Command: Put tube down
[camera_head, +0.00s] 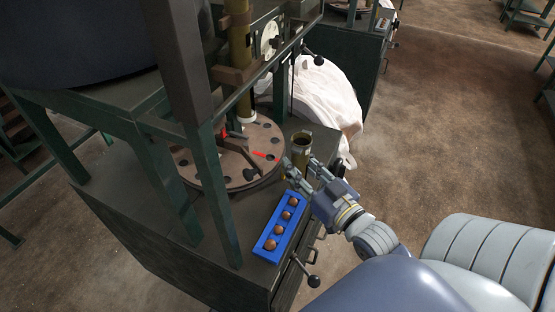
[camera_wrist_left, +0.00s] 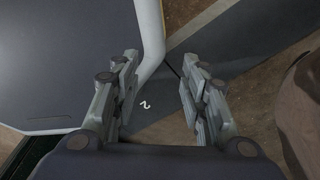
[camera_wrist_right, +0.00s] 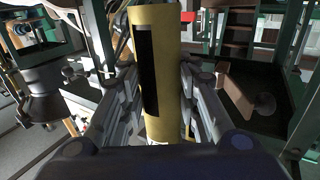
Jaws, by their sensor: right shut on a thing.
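The tube (camera_head: 302,142) is a short brassy-yellow cylinder with an open top. In the head view it is upright near the right edge of the dark machine table, beside the round plate. My right gripper (camera_head: 300,165) is shut on it, one finger on each side. The right wrist view shows the yellow tube (camera_wrist_right: 172,75), with a long black slot, between the fingers. Its lower end is hidden, so I cannot tell whether it touches the table. My left gripper (camera_wrist_left: 160,68) is open and empty in the left wrist view and outside the head view.
A round plate with holes (camera_head: 264,146) carries red-tipped parts. A blue tray (camera_head: 262,250) with several brown balls lies in front of the tube. Green frame posts (camera_head: 220,205) stand at left. A white bag (camera_head: 325,95) lies behind. Lever handles (camera_head: 312,281) project at the table's right edge.

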